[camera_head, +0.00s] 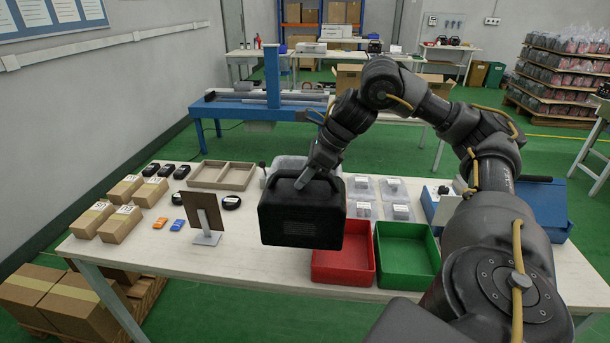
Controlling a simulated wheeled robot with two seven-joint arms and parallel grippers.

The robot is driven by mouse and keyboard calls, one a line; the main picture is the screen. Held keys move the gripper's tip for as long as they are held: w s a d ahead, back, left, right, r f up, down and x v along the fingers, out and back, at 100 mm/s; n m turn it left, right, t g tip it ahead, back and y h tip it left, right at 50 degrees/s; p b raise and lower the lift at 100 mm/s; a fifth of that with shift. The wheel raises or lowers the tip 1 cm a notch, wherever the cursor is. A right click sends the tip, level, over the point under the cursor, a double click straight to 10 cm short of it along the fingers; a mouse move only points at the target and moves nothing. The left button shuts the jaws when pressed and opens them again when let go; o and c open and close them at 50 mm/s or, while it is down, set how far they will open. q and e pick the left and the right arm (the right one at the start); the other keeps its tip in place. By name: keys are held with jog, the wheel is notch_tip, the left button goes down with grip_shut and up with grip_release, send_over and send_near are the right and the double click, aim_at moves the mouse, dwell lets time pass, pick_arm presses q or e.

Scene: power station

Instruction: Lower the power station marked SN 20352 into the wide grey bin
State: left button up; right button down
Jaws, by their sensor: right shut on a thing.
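A black box-shaped power station (302,217) with a top handle hangs above the white table, left of the red bin. No SN marking can be read on the side that faces me. My right gripper (304,184) is shut on its handle from above. A wide grey bin (291,161) stands on the table behind the power station, which hides most of it; only part of its rim and inside shows. My left gripper is not in view.
A red bin (316,278) and a green bin (432,277) stand at the table's front. A stand with a brown panel (205,212) is left of the power station. Small clear boxes (363,184), a wooden tray (236,178) and cardboard boxes (119,223) surround it.

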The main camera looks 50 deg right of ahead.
jog(key=w+a+f+n+g+y, duration=0.1)
jog(key=w+a+f+n, duration=0.15)
jog(key=a, duration=0.35)
jog(key=w+a+f+n+g+y, duration=0.1)
jog(key=w+a+n, duration=0.15)
jog(key=a, duration=0.35)
jog(key=s+a+f+n+g, duration=0.2)
jog(key=a+n, duration=0.2)
jog(key=a, duration=0.5)
jog(key=s+a+f+n+g, duration=0.2)
jog(key=a+n, duration=0.3)
jog(key=a, duration=0.4)
jog(key=s+a+f+n+g, duration=0.2)
jog(key=a+f+n+g, duration=0.1)
jog(key=a, duration=0.6)
jog(key=shift+f+n+h, duration=0.4)
jog(key=shift+f+n, duration=0.2)
jog(key=shift+n, duration=0.2)
jog(key=shift+s+a, duration=0.1)
jog(key=shift+a, duration=0.05)
